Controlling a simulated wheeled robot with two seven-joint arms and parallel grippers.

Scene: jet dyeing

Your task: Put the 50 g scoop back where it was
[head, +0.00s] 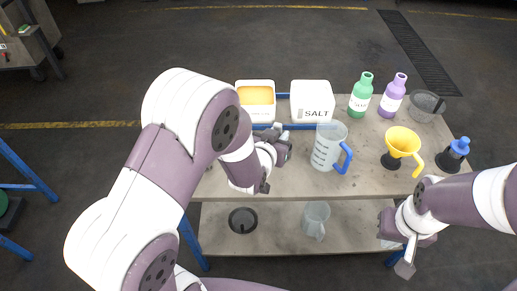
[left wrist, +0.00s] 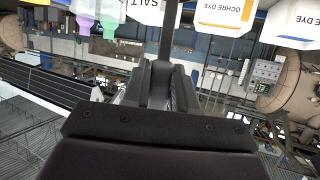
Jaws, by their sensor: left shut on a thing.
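My left gripper (head: 281,146) is over the upper shelf, in front of the white ochre dye tub (head: 256,115) and left of the clear measuring jug. In the left wrist view its fingers (left wrist: 162,85) are shut on a thin dark upright handle (left wrist: 170,35), which looks like the scoop's. No 50 g marking is readable, and the scoop's bowl cannot be made out. The ochre dye tub (left wrist: 226,18) and the salt box (left wrist: 147,12) also show there. My right gripper (head: 402,250) is low, by the rack's front right corner; its jaw opening is unclear.
The clear jug (head: 326,150), yellow funnel (head: 402,142), green bottle (head: 361,95), purple bottle (head: 393,97), grey bowl (head: 426,106) and blue-topped bottle (head: 453,156) stand on the upper shelf. The lower shelf holds a dark round item (head: 243,220) and a clear jug (head: 316,219).

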